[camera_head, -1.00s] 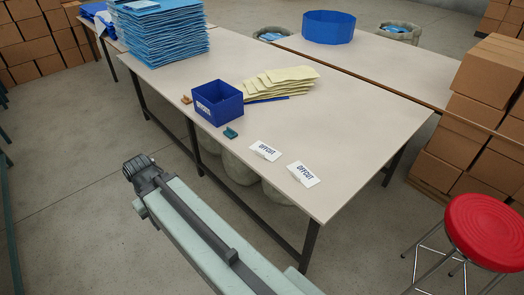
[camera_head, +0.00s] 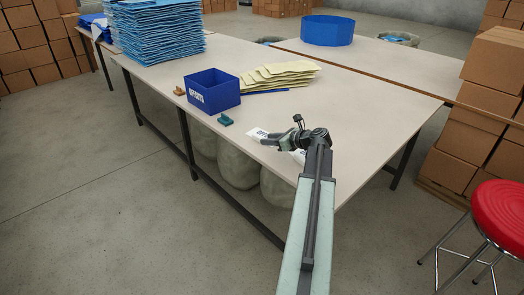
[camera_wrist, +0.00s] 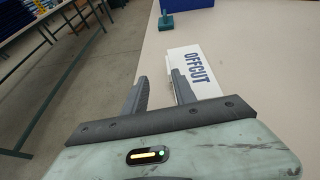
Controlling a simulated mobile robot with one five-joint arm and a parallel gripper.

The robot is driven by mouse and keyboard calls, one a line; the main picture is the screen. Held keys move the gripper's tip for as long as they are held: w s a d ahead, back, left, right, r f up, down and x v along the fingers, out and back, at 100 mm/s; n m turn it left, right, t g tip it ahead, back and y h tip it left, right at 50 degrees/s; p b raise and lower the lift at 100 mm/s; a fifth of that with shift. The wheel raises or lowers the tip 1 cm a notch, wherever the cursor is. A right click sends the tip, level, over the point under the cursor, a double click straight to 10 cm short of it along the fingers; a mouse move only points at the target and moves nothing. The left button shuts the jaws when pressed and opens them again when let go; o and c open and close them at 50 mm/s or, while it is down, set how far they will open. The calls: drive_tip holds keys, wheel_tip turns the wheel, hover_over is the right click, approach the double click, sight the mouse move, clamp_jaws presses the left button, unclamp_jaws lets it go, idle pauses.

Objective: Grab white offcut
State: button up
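In the wrist view, one white offcut (camera_wrist: 190,66) lies just ahead and slightly right of my gripper (camera_wrist: 159,77). The gripper is open and empty. Its right fingertip overlaps the offcut's near left part in the picture; I cannot tell whether they touch. The left finger shows over the floor, past the table edge.
A teal block (camera_head: 225,120) and a blue open box (camera_head: 212,91) stand farther along the table edge (camera_head: 160,83). Beige sheets (camera_head: 280,75) lie behind the box. A red stool (camera_head: 502,208) stands at right. The table's right part is clear.

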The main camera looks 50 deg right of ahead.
sight(263, 135)
drive_tip(key=shift+s+d+m, duration=0.3)
drive_tip(key=shift+d, duration=0.2)
drive_tip(key=shift+b+x, duration=0.45)
drive_tip(key=shift+x, duration=0.95)
drive_tip(key=x, duration=0.1)
drive_tip(key=b+x, duration=0.1)
drive_tip(key=x, duration=0.3)
drive_tip(key=shift+w+d+r+b, duration=0.1)
drive_tip(key=shift+w+d+b, duration=0.05)
drive_tip(key=shift+d+b, duration=0.25)
drive_tip(key=shift+a, duration=0.1)
clamp_jaws()
